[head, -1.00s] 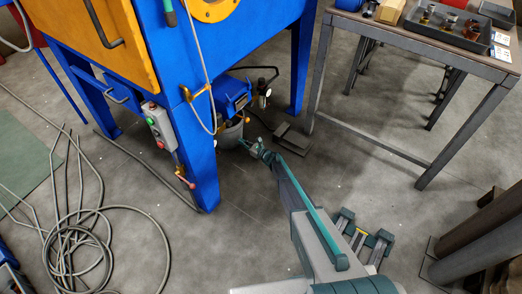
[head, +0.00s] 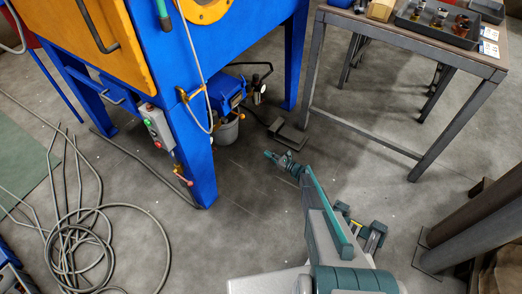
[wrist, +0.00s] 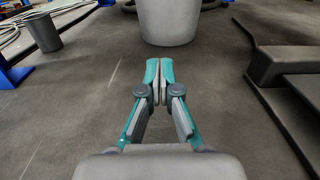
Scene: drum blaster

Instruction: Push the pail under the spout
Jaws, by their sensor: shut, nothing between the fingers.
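The grey pail (head: 228,132) stands upright on the floor below the blue blaster cabinet, behind its front leg. The blue unit (head: 227,94) hangs above it and covers part of its top; I cannot make out the spout or whether the pail is directly under it. In the wrist view the pail (wrist: 168,22) is straight ahead, its top cut off by the frame. My gripper (head: 268,155) is low over the floor, right of the pail and apart from it. In the wrist view my gripper's teal fingertips (wrist: 160,72) are together and empty, with bare floor between them and the pail.
A dark foot pedal (head: 290,138) lies right of the pail and shows large at the right in the wrist view (wrist: 285,65). The cabinet's blue front leg (head: 203,180) stands left. A work table (head: 440,50) is at right. Coiled hose (head: 85,240) lies on the left floor.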

